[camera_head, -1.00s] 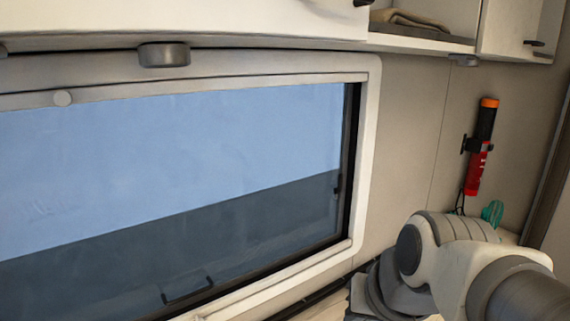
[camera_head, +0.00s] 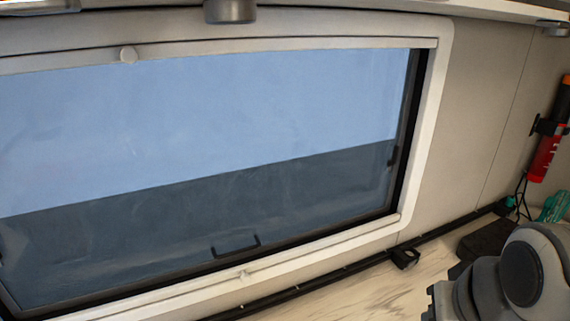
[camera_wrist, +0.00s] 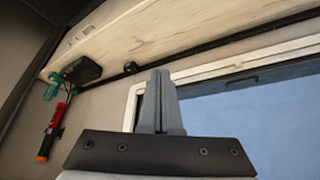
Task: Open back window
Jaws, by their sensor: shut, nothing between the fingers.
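The back window (camera_head: 200,130) fills the left and middle of the head view, in a pale frame (camera_head: 432,130). It looks shut. In the wrist view, which is upside down, part of the window (camera_wrist: 260,120) shows at the right. My gripper (camera_wrist: 160,85) is shut and empty, its fingers overlapping the window frame's corner in the picture; I cannot tell how far off it is.
A pale worktop (camera_head: 340,288) runs below the window, with a black rail (camera_head: 320,283) along its back and a small black fitting (camera_head: 404,258). A red and black torch (camera_head: 548,140) hangs on the right wall. Dark overhead lamps (camera_head: 230,10) are above the window.

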